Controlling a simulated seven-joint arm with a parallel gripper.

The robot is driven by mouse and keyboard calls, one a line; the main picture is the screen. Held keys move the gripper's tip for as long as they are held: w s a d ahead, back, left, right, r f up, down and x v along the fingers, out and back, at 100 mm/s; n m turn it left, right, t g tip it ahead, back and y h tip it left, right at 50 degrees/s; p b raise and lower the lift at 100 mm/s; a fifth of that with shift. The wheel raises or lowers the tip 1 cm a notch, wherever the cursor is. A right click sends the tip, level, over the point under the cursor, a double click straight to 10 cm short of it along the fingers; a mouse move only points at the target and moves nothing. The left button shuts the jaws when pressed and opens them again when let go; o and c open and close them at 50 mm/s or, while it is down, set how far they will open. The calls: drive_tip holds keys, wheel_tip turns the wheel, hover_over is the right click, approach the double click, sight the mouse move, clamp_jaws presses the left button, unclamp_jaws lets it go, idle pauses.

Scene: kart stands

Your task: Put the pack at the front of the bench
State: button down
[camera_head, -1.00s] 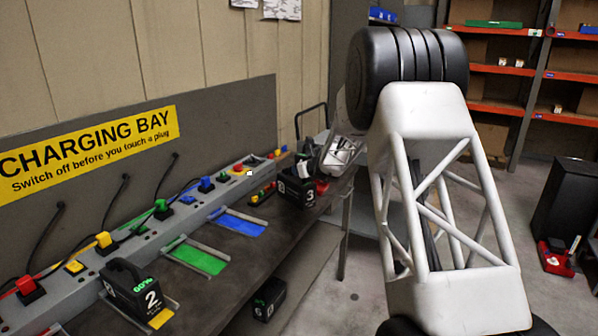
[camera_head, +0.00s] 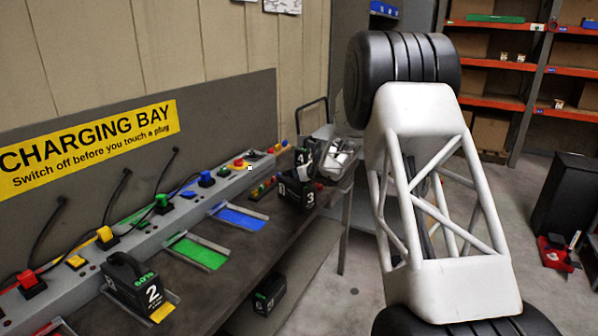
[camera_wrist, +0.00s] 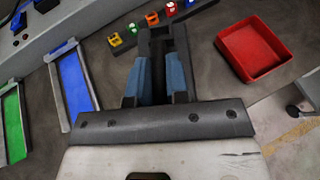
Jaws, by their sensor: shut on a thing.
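A black pack marked 3 (camera_head: 297,194) is at the far end of the grey bench (camera_head: 262,232), beside a row of small coloured parts. My gripper (camera_head: 304,168) is just above it, reaching down from the right. In the wrist view my gripper (camera_wrist: 158,82) has its blue-padded fingers closed on a dark upright part that appears to be the pack's handle. The fingers and hand hide most of the pack there. I cannot tell whether its base touches the bench. Another black pack marked 2 (camera_head: 137,284) stands upright at the near end.
Green (camera_head: 197,252) and blue (camera_head: 240,217) bays lie on the bench between the packs. A red tray (camera_wrist: 257,48) is right of my gripper. Small coloured parts (camera_wrist: 150,19) lie beyond the fingers. A dark pack (camera_head: 268,295) sits below the bench. The charging strip lines the wall.

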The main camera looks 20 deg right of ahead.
drive_tip(key=shift+r, duration=0.1)
drive_tip(key=c, duration=1.5)
unclamp_jaws()
drive_tip(key=shift+f, duration=0.2)
drive_tip(key=o, duration=0.4)
drive_tip(key=shift+r, duration=0.15)
drive_tip(key=shift+v, duration=0.85)
drive_tip(key=v, duration=1)
drive_tip(key=shift+s+d, duration=0.1)
